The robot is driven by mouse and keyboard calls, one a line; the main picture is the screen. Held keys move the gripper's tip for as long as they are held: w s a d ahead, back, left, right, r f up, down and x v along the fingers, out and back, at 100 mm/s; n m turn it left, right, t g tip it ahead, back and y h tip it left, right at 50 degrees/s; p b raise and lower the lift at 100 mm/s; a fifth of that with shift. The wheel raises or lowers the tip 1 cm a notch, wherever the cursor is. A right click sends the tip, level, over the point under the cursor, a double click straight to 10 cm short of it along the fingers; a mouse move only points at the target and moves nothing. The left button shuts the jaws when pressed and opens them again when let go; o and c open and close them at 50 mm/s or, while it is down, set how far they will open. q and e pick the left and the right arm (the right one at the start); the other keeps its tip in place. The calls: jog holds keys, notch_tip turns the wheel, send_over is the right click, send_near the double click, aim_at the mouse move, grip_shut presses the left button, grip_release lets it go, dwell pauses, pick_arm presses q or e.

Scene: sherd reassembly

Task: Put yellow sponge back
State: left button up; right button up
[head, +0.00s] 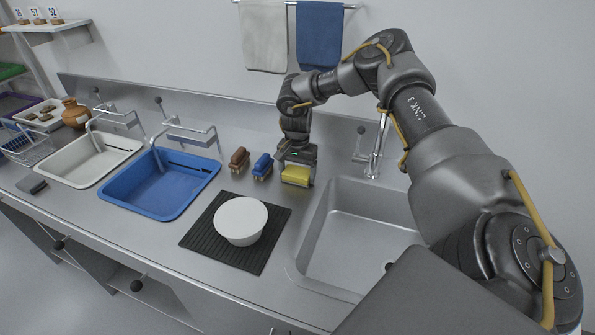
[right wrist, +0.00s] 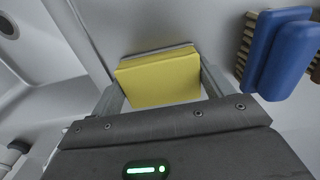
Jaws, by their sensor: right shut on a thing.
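The yellow sponge (head: 296,176) is between the fingers of my right gripper (head: 296,172), at the back of the counter just left of the steel sink. In the right wrist view the sponge (right wrist: 160,80) fills the space between the two fingers of the right gripper (right wrist: 160,88), which is shut on it. A pale layer shows along the sponge's far edge. I cannot tell whether the sponge touches the counter. My left gripper is not in view.
A blue brush (head: 262,166) and a brown brush (head: 239,159) stand left of the sponge. A white bowl (head: 240,220) sits on a black ribbed mat (head: 200,236) in front. The steel sink (head: 330,262) is at right, a blue basin (head: 160,190) at left.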

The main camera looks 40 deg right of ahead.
aim_at(297, 171)
jog(key=o, duration=0.9)
jog(key=shift+f, duration=0.1)
notch_tip(297, 171, up, 12)
jog(key=shift+r, duration=0.2)
